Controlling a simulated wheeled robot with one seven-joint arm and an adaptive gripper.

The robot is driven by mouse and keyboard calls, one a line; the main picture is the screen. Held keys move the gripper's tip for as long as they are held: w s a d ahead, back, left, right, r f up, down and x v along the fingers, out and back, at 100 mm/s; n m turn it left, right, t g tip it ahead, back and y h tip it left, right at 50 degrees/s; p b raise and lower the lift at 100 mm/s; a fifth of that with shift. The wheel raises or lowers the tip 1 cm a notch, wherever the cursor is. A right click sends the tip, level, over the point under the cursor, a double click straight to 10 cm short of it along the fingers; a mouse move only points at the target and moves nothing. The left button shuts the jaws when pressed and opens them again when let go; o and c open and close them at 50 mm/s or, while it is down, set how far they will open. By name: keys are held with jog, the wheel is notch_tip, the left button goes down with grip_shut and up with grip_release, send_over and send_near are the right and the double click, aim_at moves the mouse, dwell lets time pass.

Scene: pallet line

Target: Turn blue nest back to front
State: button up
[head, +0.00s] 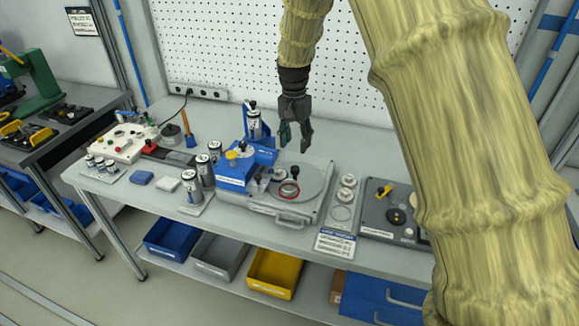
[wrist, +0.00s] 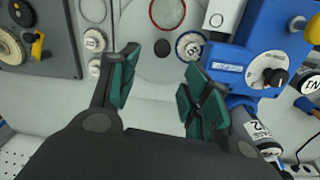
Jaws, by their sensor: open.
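A blue fixture stands at the left of the grey plate station on the bench. Its front block (head: 236,172) has a white label and a yellow knob on top. Behind it is a blue labelled part (wrist: 222,64) with a white dial and black knob. A blue holder (head: 247,118) at the back has an upright can (head: 254,127) in it. I cannot tell for certain which blue part is the nest. My gripper (head: 295,143) is open and empty, pointing down above the station's back, right of the holder. In the wrist view its fingers (wrist: 160,66) are apart, touching nothing.
A red ring (head: 289,190) lies on the grey station (head: 318,183). Several cans (head: 203,170) stand at its left. A dark panel with a yellow lever (head: 383,192) is at right. Pegboard (head: 220,45) bounds the back.

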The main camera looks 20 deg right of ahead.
aim_at(295, 167)
jog(key=f+p, duration=0.1)
jog(key=f, duration=0.2)
jog(key=f+p, duration=0.1)
jog(key=f, duration=0.3)
jog(key=f+p, duration=0.1)
jog(key=f, duration=0.2)
jog(key=shift+s+a+f+p, duration=0.1)
jog(key=shift+s+f+p, duration=0.05)
jog(key=shift+s+p, duration=0.15)
jog(key=shift+w, duration=0.1)
grip_shut()
